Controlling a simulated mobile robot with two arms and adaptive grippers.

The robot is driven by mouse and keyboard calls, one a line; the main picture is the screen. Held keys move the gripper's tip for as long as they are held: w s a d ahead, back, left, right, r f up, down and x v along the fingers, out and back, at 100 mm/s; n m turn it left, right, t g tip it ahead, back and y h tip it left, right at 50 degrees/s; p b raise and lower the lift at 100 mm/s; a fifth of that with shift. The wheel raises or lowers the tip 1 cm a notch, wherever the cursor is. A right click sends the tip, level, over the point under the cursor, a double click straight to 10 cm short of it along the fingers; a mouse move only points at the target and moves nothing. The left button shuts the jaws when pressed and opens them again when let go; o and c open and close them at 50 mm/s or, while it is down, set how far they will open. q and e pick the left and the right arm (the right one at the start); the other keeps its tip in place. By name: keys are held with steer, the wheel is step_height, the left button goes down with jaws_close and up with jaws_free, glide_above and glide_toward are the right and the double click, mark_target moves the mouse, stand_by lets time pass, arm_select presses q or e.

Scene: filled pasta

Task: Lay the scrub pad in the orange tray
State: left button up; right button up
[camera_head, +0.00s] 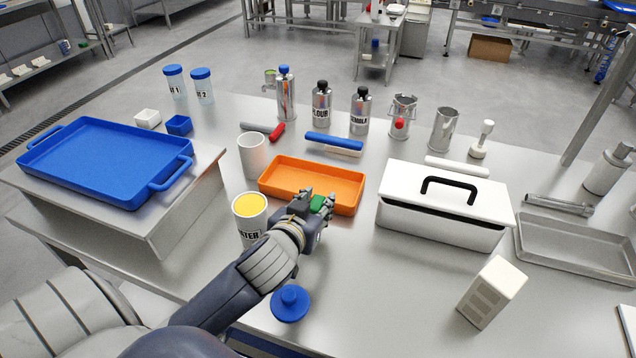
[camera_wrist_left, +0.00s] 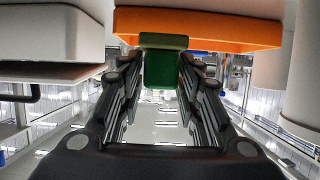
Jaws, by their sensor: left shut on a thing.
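The scrub pad (camera_head: 317,204) is a small green block. My left gripper (camera_head: 316,209) is shut on it, and the pad also shows between the fingers in the left wrist view (camera_wrist_left: 161,68). The orange tray (camera_head: 285,172) is a shallow, empty-looking rectangle on the steel table. It also shows in the left wrist view (camera_wrist_left: 220,30), behind the pad. The gripper and pad are at the tray's near wall, toward its right end. I cannot tell whether the pad touches the wall. The gripper hides part of that wall. My right gripper is not in view.
A yellow-filled canister (camera_head: 250,213) and a white cup (camera_head: 252,155) stand left of the tray. A white box with a black handle (camera_head: 440,215) is to the right. A blue-handled tool (camera_head: 333,142) lies behind. A blue lid (camera_head: 290,304) lies in front.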

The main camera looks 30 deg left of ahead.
arm_select(q)
steer(key=w+a, duration=0.2)
steer(key=w, duration=0.2)
steer(key=w+a, duration=0.2)
steer(key=w, duration=0.1)
steer(key=w+a+f, duration=0.1)
steer(key=w, duration=0.3)
steer(key=shift+w+a+f+p, duration=0.1)
steer(key=shift+w+a+p, duration=0.25)
steer(key=shift+a, duration=0.05)
steer(key=shift+w+a, duration=0.1)
steer(key=shift+w, duration=0.05)
steer(key=shift+f, duration=1.8)
steer(key=shift+f, duration=0.15)
steer(key=o, duration=1.1)
